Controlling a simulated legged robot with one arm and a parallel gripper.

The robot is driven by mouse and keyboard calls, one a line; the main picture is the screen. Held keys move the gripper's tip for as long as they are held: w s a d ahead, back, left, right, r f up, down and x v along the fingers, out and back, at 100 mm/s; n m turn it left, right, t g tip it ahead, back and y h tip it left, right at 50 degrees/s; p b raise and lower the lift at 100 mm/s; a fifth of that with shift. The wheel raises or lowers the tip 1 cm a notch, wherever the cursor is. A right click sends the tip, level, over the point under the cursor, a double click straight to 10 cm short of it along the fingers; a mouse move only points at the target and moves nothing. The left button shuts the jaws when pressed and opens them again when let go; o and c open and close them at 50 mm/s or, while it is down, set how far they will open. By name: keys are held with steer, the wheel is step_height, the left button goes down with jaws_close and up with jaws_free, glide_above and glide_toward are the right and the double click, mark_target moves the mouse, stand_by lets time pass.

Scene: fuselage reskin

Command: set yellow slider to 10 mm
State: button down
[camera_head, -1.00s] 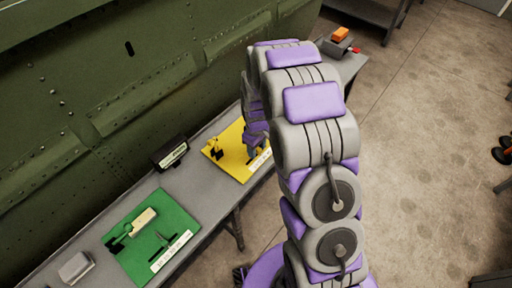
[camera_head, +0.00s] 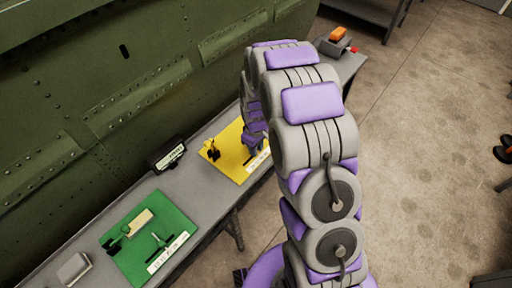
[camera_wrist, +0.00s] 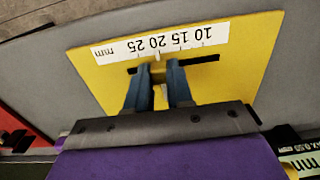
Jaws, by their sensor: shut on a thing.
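The yellow board (camera_wrist: 225,75) fills the middle of the wrist view, with its white mm scale (camera_wrist: 110,50) printed upside down to me. The 10 mark lies at the right and 25 towards the left. A dark slot (camera_wrist: 205,60) runs along the scale. My gripper (camera_wrist: 160,74) is shut on the yellow slider (camera_wrist: 159,72), one blue finger on each side. The slider's pale pointer looks close to the 20 mark, and the slot is bare to its right. In the head view the yellow board (camera_head: 228,157) is partly hidden by my arm.
The green board (camera_head: 174,213) lies on the grey bench (camera_head: 205,190) at lower left. A dark display (camera_head: 168,155) stands between the boards. A green riveted fuselage panel (camera_head: 100,100) rises behind the bench. An orange item (camera_head: 338,34) sits at the far end.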

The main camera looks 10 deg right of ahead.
mark_target(246, 163)
steer(key=s+a, duration=0.1)
steer(key=s+a+p, duration=0.1)
steer(key=a, duration=0.1)
steer(key=s+a+p, duration=0.1)
steer(key=shift+a, duration=0.25)
steer(key=shift+d, duration=0.1)
steer(key=c, duration=1.3)
jaws_free()
steer(key=o, duration=0.3)
steer(key=shift+a, duration=0.35)
steer(key=shift+d, duration=0.15)
steer(key=shift+d+r, duration=0.1)
steer(key=shift+r, duration=0.1)
step_height(246, 163, up, 17)
steer(key=p, duration=0.2)
steer(key=shift+a, duration=0.3)
